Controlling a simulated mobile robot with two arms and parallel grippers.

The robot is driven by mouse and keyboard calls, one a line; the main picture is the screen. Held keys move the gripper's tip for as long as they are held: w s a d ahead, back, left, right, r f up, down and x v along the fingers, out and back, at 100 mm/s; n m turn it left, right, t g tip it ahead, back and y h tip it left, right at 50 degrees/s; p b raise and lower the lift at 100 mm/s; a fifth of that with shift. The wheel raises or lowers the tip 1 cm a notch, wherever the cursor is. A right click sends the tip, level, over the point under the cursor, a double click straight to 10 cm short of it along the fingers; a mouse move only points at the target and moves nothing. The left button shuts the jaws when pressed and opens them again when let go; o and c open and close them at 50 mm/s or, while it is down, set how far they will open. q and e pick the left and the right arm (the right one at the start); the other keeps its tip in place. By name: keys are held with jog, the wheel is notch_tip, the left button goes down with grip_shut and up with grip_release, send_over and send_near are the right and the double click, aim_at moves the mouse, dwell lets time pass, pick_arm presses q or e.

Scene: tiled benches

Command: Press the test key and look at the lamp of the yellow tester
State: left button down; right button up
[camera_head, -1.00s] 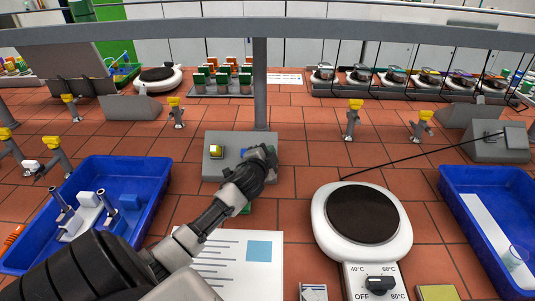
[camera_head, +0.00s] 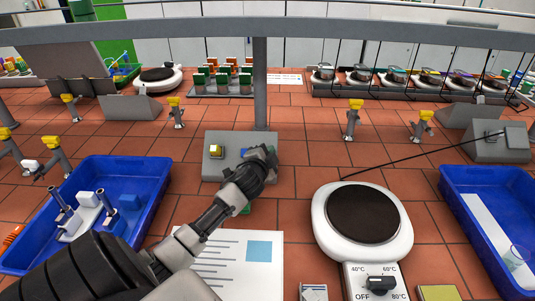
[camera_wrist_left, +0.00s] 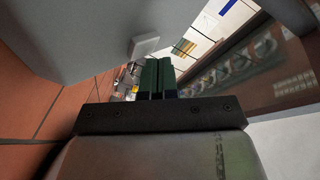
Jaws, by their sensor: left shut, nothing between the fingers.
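A grey box (camera_head: 212,172) stands on the tiled bench near the middle of the head view. I cannot tell which of these is the key or the lamp. My left gripper (camera_head: 268,153) is over the right part of the box and hides it. In the left wrist view its dark green fingers (camera_wrist_left: 157,75) are shut and empty, with a pale square piece (camera_wrist_left: 145,46) just beyond. Whether the fingertips touch anything is unclear. My right gripper is not in view.
A blue tray (camera_head: 150,170) with parts stands left, another blue tray (camera_head: 455,180) right. A white hotplate (camera_head: 320,222) stands right of my arm. A printed sheet (camera_head: 225,275) lies under my arm. A grey post (camera_head: 260,90) rises behind the box.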

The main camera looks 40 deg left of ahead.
pick_arm(q)
jog(key=shift+w+a+f, duration=0.2)
jog(key=shift+f, duration=0.15)
dwell(0.4)
jog(key=shift+r, duration=0.1)
jog(key=shift+s+d+r+p, duration=0.25)
jog(key=shift+s+r+p, duration=0.05)
jog(key=shift+r+p, duration=0.25)
jog(key=shift+s+d, duration=0.1)
jog(key=shift+s+d+r+p, duration=0.2)
jog(key=shift+r+p, duration=0.25)
jog(key=shift+p, duration=0.15)
jog(key=s+d+r+p, duration=0.1)
jog(key=s+r+p, duration=0.1)
jog(key=r+p, duration=0.1)
jog(key=shift+d, duration=0.35)
